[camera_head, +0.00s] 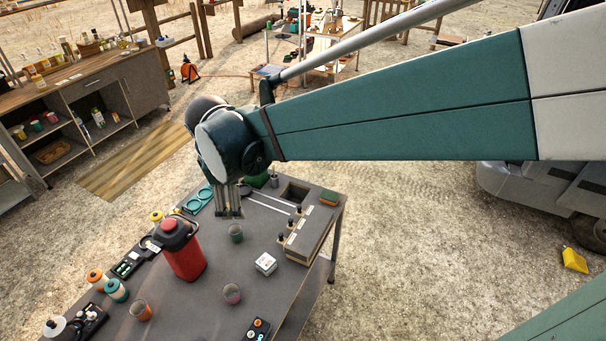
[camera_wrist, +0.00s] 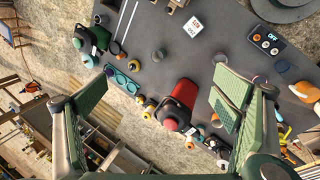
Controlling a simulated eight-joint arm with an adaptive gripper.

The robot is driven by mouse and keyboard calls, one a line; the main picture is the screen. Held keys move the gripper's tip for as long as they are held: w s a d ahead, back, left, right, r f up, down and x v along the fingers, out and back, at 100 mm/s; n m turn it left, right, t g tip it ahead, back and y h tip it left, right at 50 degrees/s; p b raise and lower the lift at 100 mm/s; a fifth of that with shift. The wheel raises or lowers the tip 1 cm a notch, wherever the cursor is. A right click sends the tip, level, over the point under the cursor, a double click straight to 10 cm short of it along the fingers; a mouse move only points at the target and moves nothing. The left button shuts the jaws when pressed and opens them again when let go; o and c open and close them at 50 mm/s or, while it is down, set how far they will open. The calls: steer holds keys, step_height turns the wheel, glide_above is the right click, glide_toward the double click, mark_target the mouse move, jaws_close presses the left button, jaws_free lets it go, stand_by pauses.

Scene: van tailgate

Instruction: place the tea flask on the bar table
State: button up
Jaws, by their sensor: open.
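A red flask with a black lid and handle (camera_head: 186,256) stands upright on the dark grey table (camera_head: 208,318); I take it for the tea flask. In the wrist view the red flask (camera_wrist: 182,100) shows between my fingers but farther off, with nothing gripped. My gripper (camera_head: 229,212) points down over the table, up and right of the flask in the head view. Its green-padded fingers (camera_wrist: 155,108) are open and empty. A wooden-topped counter with bottles (camera_head: 105,66) stands at back left; I cannot tell for certain which table is the bar table.
Another cluttered table (camera_head: 338,32) stands at the back. A wooden mat (camera_head: 133,163) lies on the ground.

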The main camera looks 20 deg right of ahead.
steer(key=s+d+r+m+t, duration=0.2)
steer(key=s+d+m+t, duration=0.1)
steer(key=s+d+m, duration=1.1)
steer(key=s+d, duration=0.4)
steer(key=d, duration=0.1)
steer(key=shift+s+r+m+y, duration=0.25)
steer(key=shift+s+m+y, duration=0.1)
steer(key=shift+m+y, duration=0.05)
